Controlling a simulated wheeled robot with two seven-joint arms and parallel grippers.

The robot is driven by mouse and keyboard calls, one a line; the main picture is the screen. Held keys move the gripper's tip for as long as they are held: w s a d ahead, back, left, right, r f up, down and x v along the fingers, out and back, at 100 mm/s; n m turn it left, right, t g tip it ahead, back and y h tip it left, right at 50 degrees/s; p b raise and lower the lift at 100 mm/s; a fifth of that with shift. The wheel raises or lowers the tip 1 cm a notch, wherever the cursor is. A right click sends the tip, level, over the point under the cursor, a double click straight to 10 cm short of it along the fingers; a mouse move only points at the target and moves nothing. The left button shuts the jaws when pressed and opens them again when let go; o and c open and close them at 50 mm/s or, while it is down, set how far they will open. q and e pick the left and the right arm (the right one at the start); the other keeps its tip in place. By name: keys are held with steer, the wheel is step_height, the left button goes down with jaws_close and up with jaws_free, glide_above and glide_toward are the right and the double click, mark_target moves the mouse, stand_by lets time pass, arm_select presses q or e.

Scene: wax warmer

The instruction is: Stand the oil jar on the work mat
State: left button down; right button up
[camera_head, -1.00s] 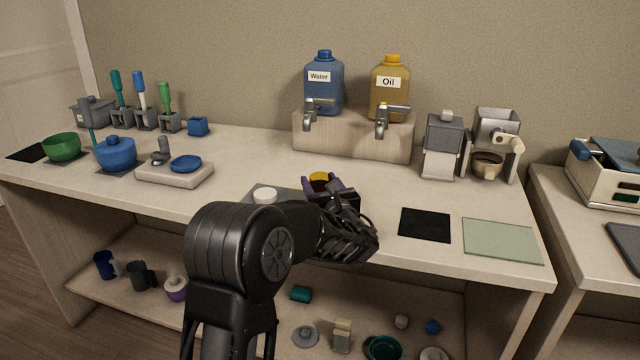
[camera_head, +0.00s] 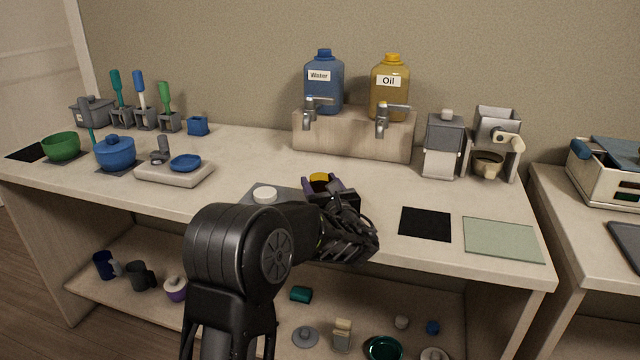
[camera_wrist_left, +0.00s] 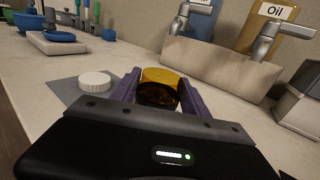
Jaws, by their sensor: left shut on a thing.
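The amber jar (camera_head: 319,178) is between the purple fingers of my left gripper (camera_head: 326,187), which is shut on it. In the left wrist view the jar (camera_wrist_left: 160,88) looks upright, with an open dark mouth and a yellow-amber rim. Its base is hidden by the gripper, so I cannot tell whether it touches the surface. A grey mat (camera_head: 250,198) lies on the counter just left of the jar and partly behind my arm. A white round lid (camera_head: 265,195) rests on this mat. My right gripper is not in view.
Behind stands a wooden block (camera_head: 345,140) with taps and Water (camera_head: 323,85) and Oil (camera_head: 389,88) jugs. A black mat (camera_head: 425,224) and a pale green mat (camera_head: 502,240) lie empty to the right. A scale-like stand with a blue dish (camera_head: 186,162) is left.

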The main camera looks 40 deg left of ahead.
arm_select(q)
steer(key=shift+f+b, duration=0.3)
steer(key=shift+f, duration=0.05)
stand_by(0.4)
steer(key=shift+c, duration=2.4)
jaws_free()
steer(key=shift+s+d, duration=0.1)
steer(key=shift+v, duration=3.9)
steer(key=shift+d, duration=0.1)
steer(key=b+v, duration=0.1)
steer(key=v, duration=0.6)
steer(key=shift+s+d, duration=0.2)
steer(key=shift+d, duration=0.05)
